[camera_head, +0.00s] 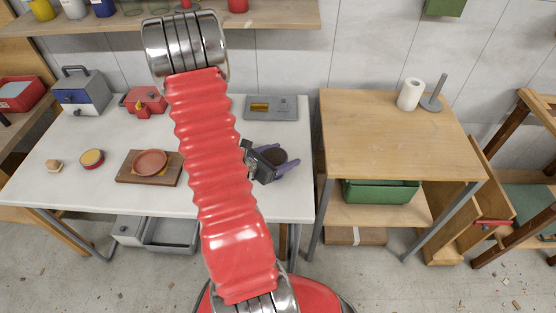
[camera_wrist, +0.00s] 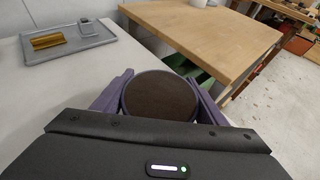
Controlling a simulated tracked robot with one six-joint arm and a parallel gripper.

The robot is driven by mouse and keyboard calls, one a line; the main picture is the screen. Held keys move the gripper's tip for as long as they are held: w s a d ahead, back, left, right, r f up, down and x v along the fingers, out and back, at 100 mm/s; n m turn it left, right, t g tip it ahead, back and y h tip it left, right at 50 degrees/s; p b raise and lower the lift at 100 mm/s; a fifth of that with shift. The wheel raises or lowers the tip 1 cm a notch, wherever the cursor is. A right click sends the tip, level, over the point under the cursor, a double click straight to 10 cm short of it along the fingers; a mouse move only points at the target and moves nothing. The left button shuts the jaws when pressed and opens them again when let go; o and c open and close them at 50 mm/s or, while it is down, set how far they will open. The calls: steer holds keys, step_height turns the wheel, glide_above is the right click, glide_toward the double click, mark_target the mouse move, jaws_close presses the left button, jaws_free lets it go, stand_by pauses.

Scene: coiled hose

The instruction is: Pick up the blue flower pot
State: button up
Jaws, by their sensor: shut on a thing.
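The flower pot (camera_wrist: 160,97) is round, with dark brown soil inside and a thin grey-blue rim. In the wrist view it sits upright between the two purple fingers of my gripper (camera_wrist: 158,100), which are shut on its sides.
A wooden table (camera_head: 385,135) stands to the right, mostly clear.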

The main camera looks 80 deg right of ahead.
steer(key=shift+r, duration=0.1)
steer(key=shift+r, duration=4.9)
steer(key=w+a+r+n+t, duration=0.1)
steer(key=w+a+n+t, duration=0.3)
steer(key=w, duration=0.7)
steer(key=w+a+r+n+t+h, duration=0.1)
steer(key=w+a+n+t, duration=0.4)
steer(key=w, duration=0.6)
steer(key=w+a+r+n+t, duration=0.1)
steer(key=w+a+t, duration=0.2)
steer(key=w+a, duration=0.55)
steer(key=w+a+n+t+y, duration=0.2)
steer(key=w+a, duration=0.3)
steer(key=a, duration=0.5)
steer(key=w+a+r+n+t+y, duration=0.1)
steer(key=w+a+n+t+y, duration=0.2)
steer(key=a, duration=0.8)
steer(key=w+a+r+n+t+y, duration=0.1)
steer(key=w+a+n+t+y, duration=0.1)
steer(key=w+a+n, duration=0.3)
steer(key=w+a+y, duration=0.1)
steer(key=w+a, duration=0.2)
steer(key=a, duration=0.2)
steer(key=shift+w+a+n+t, duration=0.3)
steer(key=shift+w+n+t, duration=0.1)
steer(key=shift+w, duration=0.1)
